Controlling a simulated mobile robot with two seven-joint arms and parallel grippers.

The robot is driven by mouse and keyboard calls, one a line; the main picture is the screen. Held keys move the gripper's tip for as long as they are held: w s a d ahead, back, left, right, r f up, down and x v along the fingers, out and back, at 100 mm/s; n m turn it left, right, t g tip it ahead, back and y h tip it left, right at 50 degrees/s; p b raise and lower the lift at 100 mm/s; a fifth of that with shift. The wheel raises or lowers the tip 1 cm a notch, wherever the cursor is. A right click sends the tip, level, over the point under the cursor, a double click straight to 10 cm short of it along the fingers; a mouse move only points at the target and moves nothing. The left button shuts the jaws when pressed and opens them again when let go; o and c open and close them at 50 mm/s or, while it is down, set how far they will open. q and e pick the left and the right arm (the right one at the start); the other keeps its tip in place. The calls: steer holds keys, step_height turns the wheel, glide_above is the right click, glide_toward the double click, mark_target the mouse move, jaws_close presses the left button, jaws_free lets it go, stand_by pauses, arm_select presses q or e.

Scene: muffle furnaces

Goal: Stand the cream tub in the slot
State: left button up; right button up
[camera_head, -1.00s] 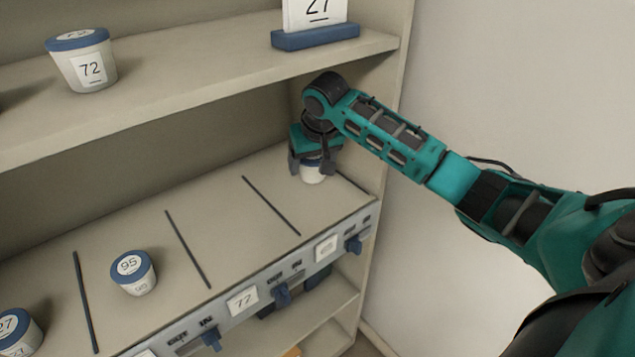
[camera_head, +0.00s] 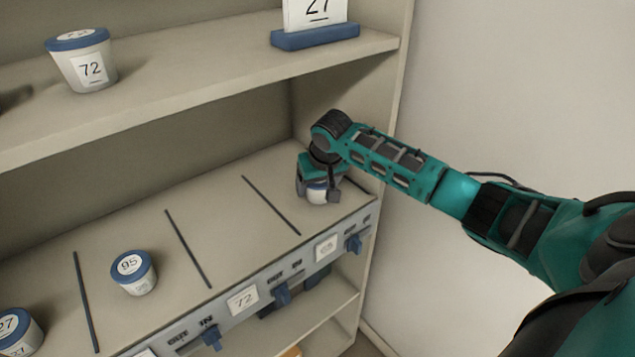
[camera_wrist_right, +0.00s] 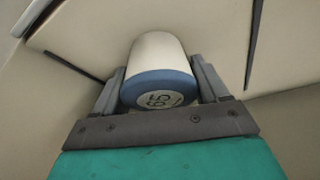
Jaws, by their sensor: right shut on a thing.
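The cream tub (camera_head: 317,196) is at the right end of the middle shelf in the head view, mostly covered by my right gripper (camera_head: 319,190). In the right wrist view the tub (camera_wrist_right: 157,62) shows its cream side and a blue lid reading 65. My right gripper (camera_wrist_right: 160,92) is shut on the tub, with one finger on each side of the lid end. The slot is the shelf section (camera_head: 284,178) between a dark divider strip and the right wall. Whether the tub's base touches the shelf is hard to tell. My left gripper is out of view.
A tub numbered 95 (camera_head: 134,272) and a tub numbered 27 (camera_head: 17,330) stand in sections further left. A tub numbered 72 (camera_head: 82,60) and a blue-based 27 sign (camera_head: 315,37) stand on the upper shelf. The front rail (camera_head: 262,282) carries labels and blue sliders.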

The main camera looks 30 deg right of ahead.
mark_target(322, 184)
steer(key=o, duration=1.1)
steer(key=shift+o, duration=0.2)
steer(key=v, duration=0.7)
steer(key=shift+s+r, duration=0.15)
steer(key=shift+r, duration=0.15)
steer(key=shift+s+a+f, duration=0.1)
